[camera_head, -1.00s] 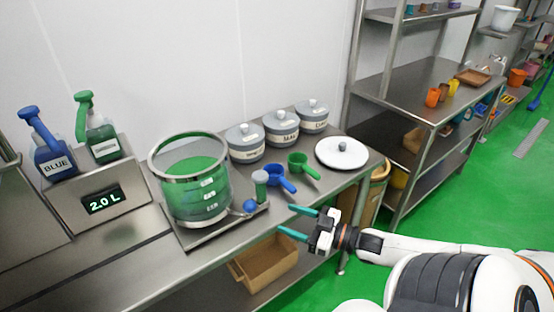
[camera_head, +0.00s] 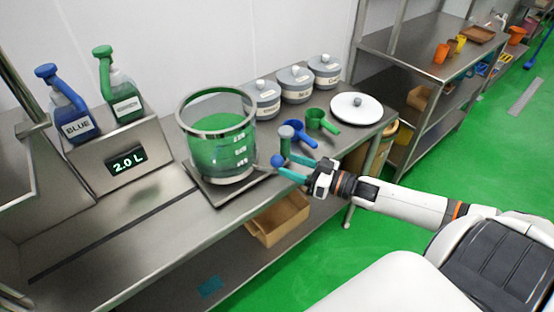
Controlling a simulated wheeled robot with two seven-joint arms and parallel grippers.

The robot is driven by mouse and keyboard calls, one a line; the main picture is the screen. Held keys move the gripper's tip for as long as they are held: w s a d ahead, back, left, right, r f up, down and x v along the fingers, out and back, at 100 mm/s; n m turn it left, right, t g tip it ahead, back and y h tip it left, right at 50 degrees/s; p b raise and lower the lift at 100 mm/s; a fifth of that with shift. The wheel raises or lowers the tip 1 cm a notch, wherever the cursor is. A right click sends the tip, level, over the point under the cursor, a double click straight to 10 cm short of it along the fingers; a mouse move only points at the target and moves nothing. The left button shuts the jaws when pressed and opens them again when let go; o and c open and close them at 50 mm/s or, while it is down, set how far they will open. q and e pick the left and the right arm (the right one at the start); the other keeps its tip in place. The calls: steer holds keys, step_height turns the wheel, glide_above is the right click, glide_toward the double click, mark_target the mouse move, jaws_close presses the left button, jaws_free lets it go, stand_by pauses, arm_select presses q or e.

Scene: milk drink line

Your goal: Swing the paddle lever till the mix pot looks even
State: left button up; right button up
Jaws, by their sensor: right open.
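The mix pot (camera_head: 218,160) is a clear vessel with a metal rim, standing on a flat tray-like base on the steel bench. The liquid in it looks green, with no clear streaks that I can make out at this size. The paddle lever's blue ball knob (camera_head: 277,160) sticks out at the pot's right side, low down. My right gripper (camera_head: 284,164) is open, its teal fingertips close to the knob. I cannot tell whether they touch it. My left gripper is out of view.
A grey-capped post (camera_head: 286,137) stands just behind the knob. Blue (camera_head: 300,136) and green (camera_head: 320,121) scoops, lidded grey pots (camera_head: 295,86) and a white lid (camera_head: 356,107) lie beyond. The bench's front left is clear.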

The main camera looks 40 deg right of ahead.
mark_target(277, 160)
steer(key=x, duration=0.3)
steer(key=shift+w+a+r, duration=0.1)
steer(key=shift+w+a, duration=0.05)
steer(key=shift+w, duration=0.25)
steer(key=shift+w+a, duration=0.35)
steer(key=shift+w, duration=0.2)
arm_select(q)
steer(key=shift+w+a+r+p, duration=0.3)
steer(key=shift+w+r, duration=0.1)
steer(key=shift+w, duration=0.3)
arm_select(e)
jaws_close()
